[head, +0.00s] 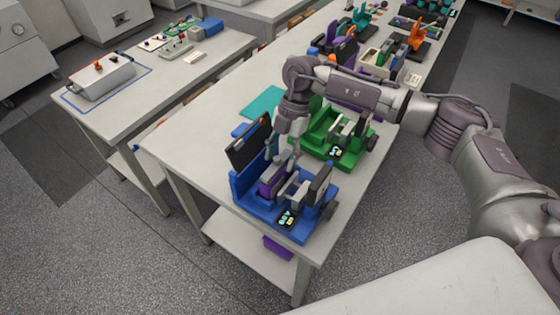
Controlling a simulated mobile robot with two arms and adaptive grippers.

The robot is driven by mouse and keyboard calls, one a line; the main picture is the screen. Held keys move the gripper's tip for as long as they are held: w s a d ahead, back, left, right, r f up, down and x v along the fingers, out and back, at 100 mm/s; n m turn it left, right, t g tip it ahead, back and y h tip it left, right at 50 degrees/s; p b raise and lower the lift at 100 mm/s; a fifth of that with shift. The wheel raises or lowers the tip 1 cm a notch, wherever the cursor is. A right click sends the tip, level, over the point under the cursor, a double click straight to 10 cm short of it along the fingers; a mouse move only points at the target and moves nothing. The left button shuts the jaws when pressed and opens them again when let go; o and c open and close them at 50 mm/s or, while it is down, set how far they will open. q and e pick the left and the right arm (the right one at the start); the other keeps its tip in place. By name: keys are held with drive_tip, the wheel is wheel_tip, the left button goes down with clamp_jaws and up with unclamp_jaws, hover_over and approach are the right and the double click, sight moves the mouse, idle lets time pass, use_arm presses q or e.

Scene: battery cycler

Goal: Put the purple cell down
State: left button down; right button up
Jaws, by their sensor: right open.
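The purple cell (270,181) sits upright in the blue cycler (243,190), between its blue back part and a grey clamp block (293,188). The cycler stands at the near end of the long table. My right gripper (284,150) points down just behind and above the cell, and it is open. My left gripper is not in view.
A green cycler (343,150) stands close behind the blue one, with a teal mat (264,103) to its left. More coloured devices, including an orange one (415,38), line the far table. A side table (120,112) stands at left. The table's left part is clear.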

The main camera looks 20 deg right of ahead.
drive_tip(key=b+v, duration=0.3)
drive_tip(key=v, duration=0.6)
drive_tip(key=shift+w+r, duration=0.1)
drive_tip(key=shift+r, duration=0.1)
drive_tip(key=shift+d+r, duration=0.2)
drive_tip(key=shift+r, duration=0.3)
idle(0.9)
